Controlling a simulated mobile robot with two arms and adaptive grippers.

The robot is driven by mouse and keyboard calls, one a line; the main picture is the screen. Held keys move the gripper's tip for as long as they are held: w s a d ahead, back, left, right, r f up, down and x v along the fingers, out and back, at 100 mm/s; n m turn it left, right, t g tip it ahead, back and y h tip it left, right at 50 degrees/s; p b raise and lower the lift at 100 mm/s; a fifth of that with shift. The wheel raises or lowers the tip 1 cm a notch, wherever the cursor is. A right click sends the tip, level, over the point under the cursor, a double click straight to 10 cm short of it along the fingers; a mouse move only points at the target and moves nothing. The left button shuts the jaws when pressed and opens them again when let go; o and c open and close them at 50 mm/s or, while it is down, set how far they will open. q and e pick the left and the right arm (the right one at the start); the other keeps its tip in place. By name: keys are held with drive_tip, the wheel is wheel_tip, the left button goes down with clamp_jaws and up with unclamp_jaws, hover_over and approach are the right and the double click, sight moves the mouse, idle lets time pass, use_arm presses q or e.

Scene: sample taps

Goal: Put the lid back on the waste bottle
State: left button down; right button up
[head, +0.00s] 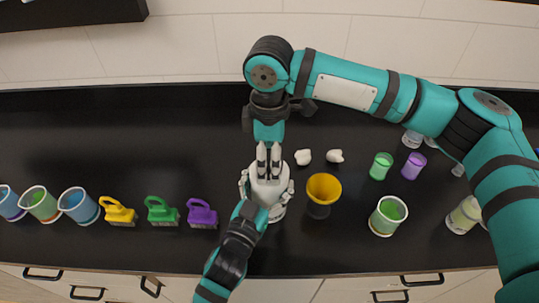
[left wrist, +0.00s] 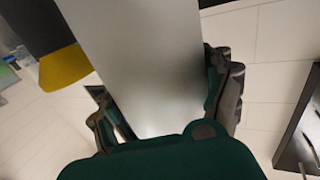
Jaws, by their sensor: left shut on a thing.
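A white-grey bottle (head: 268,191), which looks like the waste bottle, stands near the front middle of the counter. My left gripper (head: 267,185) reaches it from the front, its fingers shut on both sides of it. The left wrist view shows the bottle's pale wall (left wrist: 150,65) filling the space between the fingers. My right gripper (head: 269,172) points down over the bottle's top, its fingers close together. I cannot see whether a lid is between them; they and the bottle's top overlap. Two small white pieces, (head: 303,157) and (head: 335,156), lie behind and right; I cannot tell if either is a lid.
A yellow-topped dark cup (head: 323,187) stands close to the bottle's right. Green (head: 388,215) and purple (head: 413,166) containers are farther right. The back left counter (head: 110,135) is clear.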

drive_tip(key=shift+r, duration=0.1)
drive_tip(key=shift+r, duration=2.2)
wheel_tip(320, 180, up, 4)
drive_tip(key=shift+f, duration=0.25)
drive_tip(key=shift+f, duration=4.05)
